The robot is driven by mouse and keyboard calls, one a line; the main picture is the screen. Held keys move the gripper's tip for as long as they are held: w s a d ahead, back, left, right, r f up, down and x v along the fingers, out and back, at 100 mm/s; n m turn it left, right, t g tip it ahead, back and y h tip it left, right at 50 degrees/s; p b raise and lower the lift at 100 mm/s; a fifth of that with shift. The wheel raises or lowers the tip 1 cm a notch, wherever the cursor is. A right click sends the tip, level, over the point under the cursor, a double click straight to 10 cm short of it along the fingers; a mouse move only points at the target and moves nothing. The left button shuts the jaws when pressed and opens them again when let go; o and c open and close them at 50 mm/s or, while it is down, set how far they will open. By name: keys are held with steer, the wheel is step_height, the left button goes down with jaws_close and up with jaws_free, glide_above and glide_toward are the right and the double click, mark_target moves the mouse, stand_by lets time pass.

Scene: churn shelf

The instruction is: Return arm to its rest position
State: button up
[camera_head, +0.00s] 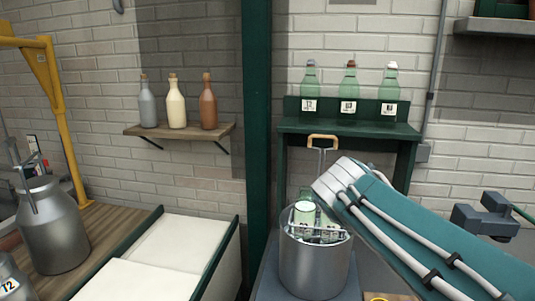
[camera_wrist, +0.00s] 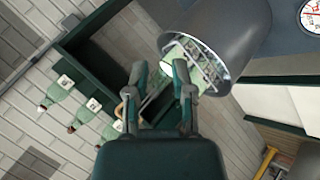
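My arm (camera_head: 430,230) reaches in from the lower right of the head view, teal with pale cables. Its upper end lies just right of and above a metal pot, and my gripper is not clearly visible there. In the wrist view my gripper (camera_wrist: 160,72) has its two fingers apart, with nothing between them. The pot (camera_head: 314,268) holds a wire carrier with a wooden-topped handle (camera_head: 322,140) and green glass bottles (camera_head: 304,212). The pot also shows in the wrist view (camera_wrist: 235,30), beyond the fingers.
A green shelf (camera_head: 350,127) bears three labelled green bottles. A wooden shelf (camera_head: 180,131) bears grey, cream and brown bottles. A metal churn (camera_head: 55,235) stands left, near a yellow frame (camera_head: 62,120). A dark green post (camera_head: 257,120) rises mid-view. A dark clamp-like object (camera_head: 485,217) sits right.

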steer(key=s+a+f+m+g+y, duration=0.1)
steer(key=s+f+m+y, duration=0.1)
steer(key=s+f, duration=0.4)
steer(key=s+a+f+m+g+y, duration=0.1)
steer(key=s+f+m+y, duration=0.2)
steer(key=s+f, duration=0.4)
steer(key=s+m, duration=0.1)
steer(key=s, duration=0.5)
steer(key=shift+a, duration=0.25)
steer(key=shift+r, duration=0.1)
stand_by(0.7)
